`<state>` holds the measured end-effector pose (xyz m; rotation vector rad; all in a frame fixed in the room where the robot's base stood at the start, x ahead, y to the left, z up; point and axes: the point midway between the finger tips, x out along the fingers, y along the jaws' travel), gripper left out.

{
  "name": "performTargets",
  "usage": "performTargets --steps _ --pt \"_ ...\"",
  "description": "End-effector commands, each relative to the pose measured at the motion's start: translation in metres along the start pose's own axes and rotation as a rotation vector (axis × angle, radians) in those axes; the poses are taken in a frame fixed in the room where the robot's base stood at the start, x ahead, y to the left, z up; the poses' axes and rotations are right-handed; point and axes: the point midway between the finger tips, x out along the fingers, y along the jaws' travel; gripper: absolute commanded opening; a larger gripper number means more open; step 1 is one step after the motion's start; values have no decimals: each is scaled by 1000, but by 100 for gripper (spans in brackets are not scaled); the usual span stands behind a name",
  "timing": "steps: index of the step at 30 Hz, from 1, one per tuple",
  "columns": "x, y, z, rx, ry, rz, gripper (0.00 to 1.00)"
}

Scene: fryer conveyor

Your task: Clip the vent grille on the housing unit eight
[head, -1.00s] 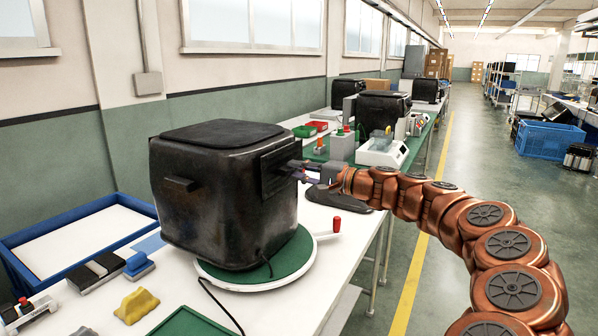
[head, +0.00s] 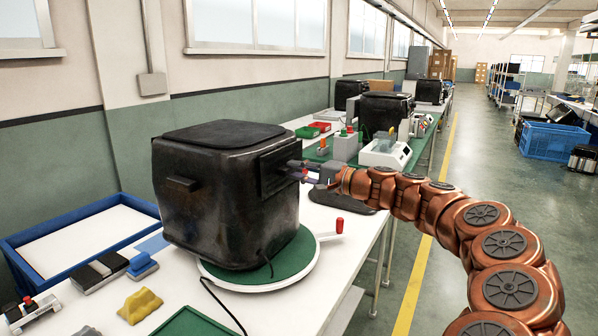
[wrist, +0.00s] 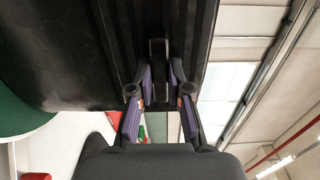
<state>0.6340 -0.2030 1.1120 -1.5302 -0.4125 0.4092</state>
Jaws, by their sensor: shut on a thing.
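The housing (head: 215,190) is a large, worn black box on a round green-topped turntable (head: 232,279). The vent grille (head: 272,176), a dark ribbed panel, lies against its right face. My gripper (head: 309,173) reaches in from the right at the grille. In the wrist view, the purple-padded fingers of my gripper (wrist: 160,92) are shut on a dark tab in the middle of the ribbed grille (wrist: 120,22). The housing wall (wrist: 50,60) fills the left beside it. I cannot tell whether the grille sits flush, and its seating edges are hidden.
A red-knobbed handle (head: 339,226) sticks out from the turntable. A black cable (head: 212,296) trails in front. A blue tray (head: 75,214), a yellow lump (head: 139,305) and small blocks occupy the bench's left. Other fryer housings (head: 384,113) stand farther back.

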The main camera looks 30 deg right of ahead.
Motion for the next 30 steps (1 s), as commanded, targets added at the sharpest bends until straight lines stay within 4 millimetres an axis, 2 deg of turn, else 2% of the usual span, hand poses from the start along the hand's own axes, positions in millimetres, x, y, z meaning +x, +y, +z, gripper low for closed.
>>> performTargets --steps 30 --pt "8 0 1 0 -1 0 0"
